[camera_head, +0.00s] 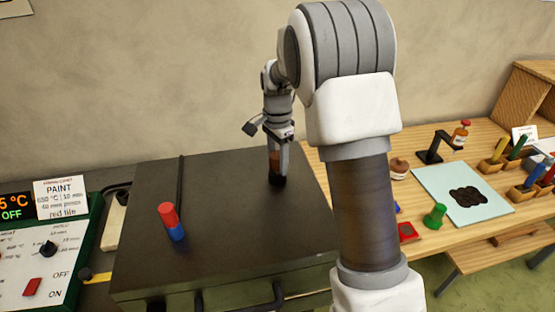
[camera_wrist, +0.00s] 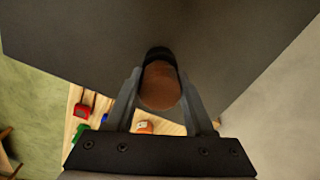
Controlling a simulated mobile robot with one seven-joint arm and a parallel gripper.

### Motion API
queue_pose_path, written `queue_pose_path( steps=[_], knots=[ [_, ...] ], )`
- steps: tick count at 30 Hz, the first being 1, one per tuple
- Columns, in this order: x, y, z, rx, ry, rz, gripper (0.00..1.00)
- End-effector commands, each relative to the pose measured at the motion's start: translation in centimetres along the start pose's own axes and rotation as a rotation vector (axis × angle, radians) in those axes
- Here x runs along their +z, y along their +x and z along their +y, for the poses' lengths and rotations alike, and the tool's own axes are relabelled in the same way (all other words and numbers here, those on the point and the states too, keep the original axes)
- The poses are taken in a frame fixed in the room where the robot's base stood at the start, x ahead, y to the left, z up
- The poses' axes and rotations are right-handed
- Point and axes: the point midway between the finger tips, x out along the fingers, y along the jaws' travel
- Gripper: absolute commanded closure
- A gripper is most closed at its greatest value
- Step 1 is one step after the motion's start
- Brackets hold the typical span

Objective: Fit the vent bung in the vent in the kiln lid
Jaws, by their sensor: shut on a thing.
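The kiln lid (camera_head: 230,225) is a broad, dark, flat top, which also fills the upper part of the wrist view (camera_wrist: 80,40). My gripper (camera_head: 277,168) points down over the back right part of the lid. Its fingers are shut on the brown, rounded vent bung (camera_wrist: 160,86), which also shows between them in the head view (camera_head: 274,158). A black round part (camera_wrist: 158,53) shows at the bung's far end, close to the lid. I cannot tell whether it is the vent's rim or the bung's lower end, nor how deep the bung sits.
A control panel (camera_head: 40,255) is further left. The wooden bench (camera_head: 440,235) at right holds a pale mat (camera_head: 463,192), a green piece (camera_head: 435,215) and several pots. My arm hides part of the lid's right side.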

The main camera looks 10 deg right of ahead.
Motion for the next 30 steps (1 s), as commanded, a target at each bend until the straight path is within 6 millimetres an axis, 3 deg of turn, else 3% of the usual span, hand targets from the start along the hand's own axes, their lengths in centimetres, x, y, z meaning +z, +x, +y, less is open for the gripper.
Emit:
queue_pose_path(
  steps=[13,14,19,30],
  knots=[
    [0.0,0.63,-0.01,0.0,0.0,0.0,1.0],
    [0.0,0.63,-0.01,0.0,0.0,0.0,0.45],
    [0.0,0.63,-0.01,0.0,0.0,0.0,0.14],
    [0.0,0.42,0.01,0.0,0.0,0.0,0.12]
  ],
)
